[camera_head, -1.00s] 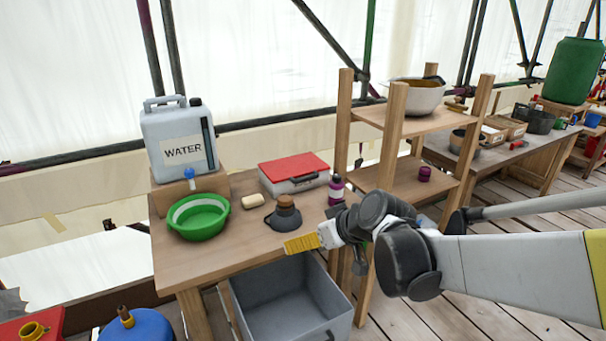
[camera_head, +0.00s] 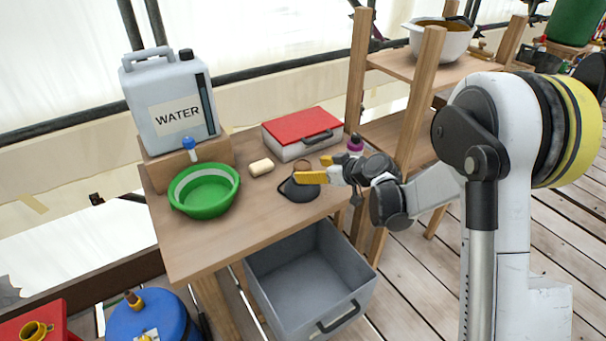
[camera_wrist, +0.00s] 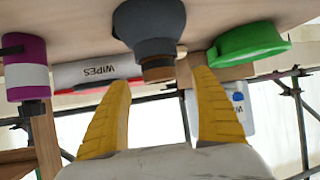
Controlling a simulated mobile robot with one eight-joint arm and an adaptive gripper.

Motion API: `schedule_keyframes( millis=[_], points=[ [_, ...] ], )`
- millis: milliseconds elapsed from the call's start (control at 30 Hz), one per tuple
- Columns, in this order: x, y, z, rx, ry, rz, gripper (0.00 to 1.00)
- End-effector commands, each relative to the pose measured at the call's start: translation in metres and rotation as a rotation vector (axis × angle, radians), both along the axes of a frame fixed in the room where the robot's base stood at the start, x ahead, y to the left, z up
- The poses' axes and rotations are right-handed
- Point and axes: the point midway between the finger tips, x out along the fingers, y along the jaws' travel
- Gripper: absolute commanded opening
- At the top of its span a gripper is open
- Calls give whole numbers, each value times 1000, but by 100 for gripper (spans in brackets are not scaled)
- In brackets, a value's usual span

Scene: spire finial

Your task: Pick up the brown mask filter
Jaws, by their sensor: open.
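The brown mask filter (camera_head: 302,165) sits on top of a dark grey mask (camera_head: 299,192) on the wooden table, partly hidden behind my fingers in the head view. In the wrist view the brown filter (camera_wrist: 158,69) points toward me from the grey mask (camera_wrist: 150,24). My gripper (camera_head: 314,169) has yellow fingers and is open at the mask. In the wrist view my gripper (camera_wrist: 161,80) has its fingers spread wide, one to each side of the filter's line, with nothing between them. I cannot tell whether the tips touch it.
A green basin (camera_head: 205,197), a soap bar (camera_head: 261,167), a red-lidded wipes box (camera_head: 303,131) and a water container (camera_head: 172,98) surround the mask. A purple bottle (camera_wrist: 25,67) stands close by. A wooden shelf (camera_head: 428,85) rises right; a grey bin (camera_head: 310,280) sits below the table.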

Motion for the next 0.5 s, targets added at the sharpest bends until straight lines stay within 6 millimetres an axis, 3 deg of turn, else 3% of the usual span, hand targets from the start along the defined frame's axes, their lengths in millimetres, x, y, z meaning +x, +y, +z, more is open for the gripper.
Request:
schedule_keyframes(
  millis=[300,500],
  points=[
    [26,25,-23,0,0,1,75],
    [32,31,-25,0,0,0,75]
  ],
)
